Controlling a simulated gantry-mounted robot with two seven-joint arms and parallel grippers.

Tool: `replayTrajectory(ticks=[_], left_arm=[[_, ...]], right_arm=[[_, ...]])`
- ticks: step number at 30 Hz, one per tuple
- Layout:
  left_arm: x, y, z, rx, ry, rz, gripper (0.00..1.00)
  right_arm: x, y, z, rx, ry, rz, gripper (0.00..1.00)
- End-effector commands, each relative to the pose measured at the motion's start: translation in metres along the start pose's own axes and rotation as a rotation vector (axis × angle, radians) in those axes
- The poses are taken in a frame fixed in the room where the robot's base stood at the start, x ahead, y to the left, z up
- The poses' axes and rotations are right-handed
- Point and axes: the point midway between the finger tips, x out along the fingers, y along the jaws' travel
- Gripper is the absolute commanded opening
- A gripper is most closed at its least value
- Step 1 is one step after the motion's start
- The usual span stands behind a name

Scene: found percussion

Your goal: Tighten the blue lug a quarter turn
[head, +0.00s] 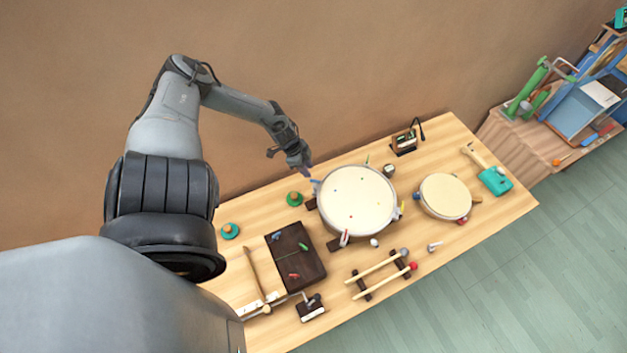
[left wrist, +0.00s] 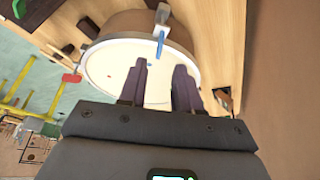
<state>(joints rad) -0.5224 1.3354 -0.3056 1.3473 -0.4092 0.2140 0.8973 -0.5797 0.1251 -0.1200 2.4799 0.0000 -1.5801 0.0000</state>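The blue lug (head: 316,187) sits on the rim of the large drum (head: 357,202), at its upper left in the head view. In the left wrist view the blue lug (left wrist: 159,42) stands upright in the picture at the drum's rim, just beyond my fingertips. My left gripper (head: 308,169) hangs close to the lug in the head view. In the left wrist view its two dark fingers (left wrist: 161,64) are apart with nothing between them, over the white drumhead (left wrist: 120,70). I cannot tell the exact height gap. My right gripper is not in view.
Other lugs, red (head: 345,238) and yellow (head: 402,208), stand around the drum rim. A smaller drum (head: 445,196) is to the right. A dark board (head: 297,262) with small pieces and a rack of mallets (head: 378,272) lie in front. A green knob (head: 294,198) stands left of the drum.

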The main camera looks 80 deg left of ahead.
Motion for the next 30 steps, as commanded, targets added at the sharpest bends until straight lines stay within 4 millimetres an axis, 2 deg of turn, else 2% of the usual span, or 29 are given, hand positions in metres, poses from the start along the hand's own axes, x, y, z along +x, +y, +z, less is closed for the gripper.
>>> replayTrajectory(ticks=[1, 3, 12, 18, 29, 30], left_arm=[[0.012, 0.0, -0.001, -0.002, 0.006, -0.001, 0.33], [0.022, 0.0, -0.001, -0.002, 0.006, 0.0, 0.33], [0.054, 0.001, -0.001, -0.002, 0.003, 0.001, 0.33], [0.064, 0.001, -0.001, 0.0, 0.003, 0.001, 0.33], [0.066, 0.001, -0.001, 0.001, 0.001, 0.002, 0.33], [0.066, 0.001, -0.001, 0.001, 0.001, 0.002, 0.28]], right_arm=[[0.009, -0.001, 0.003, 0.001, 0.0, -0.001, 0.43], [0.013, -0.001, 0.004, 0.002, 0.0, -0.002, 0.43], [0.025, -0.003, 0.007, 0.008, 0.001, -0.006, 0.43], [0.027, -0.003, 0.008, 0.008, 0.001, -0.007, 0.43], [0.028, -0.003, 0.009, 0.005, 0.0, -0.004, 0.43], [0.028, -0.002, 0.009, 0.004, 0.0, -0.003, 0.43]])
